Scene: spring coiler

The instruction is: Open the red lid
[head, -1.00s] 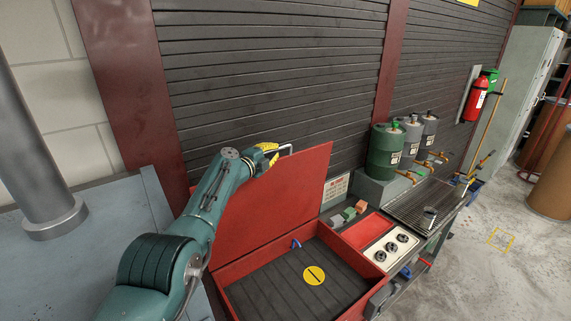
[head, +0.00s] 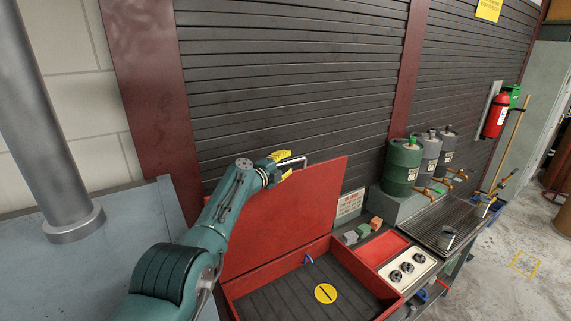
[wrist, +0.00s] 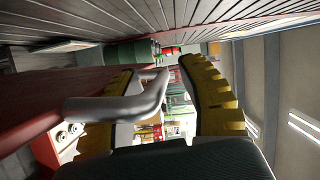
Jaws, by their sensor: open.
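The red lid (head: 290,215) stands raised, close to upright, at the back of the red box (head: 345,249). The box is open and its dark slatted inside shows, with a yellow round mark (head: 325,293) and a small blue hook (head: 308,259). My gripper (head: 287,167) is at the lid's top edge, by its metal handle (head: 296,160). In the wrist view the yellow fingers of my gripper (wrist: 150,95) are apart, and the grey handle (wrist: 125,106) passes between them. Whether a finger touches the handle I cannot tell.
A panel with several black knobs (head: 408,270) and a red tray (head: 382,249) lie right of the box. Green and grey drums (head: 402,167) stand farther right. A dark slatted wall (head: 290,80) is close behind the lid. A grey metal cabinet (head: 130,250) is at the left.

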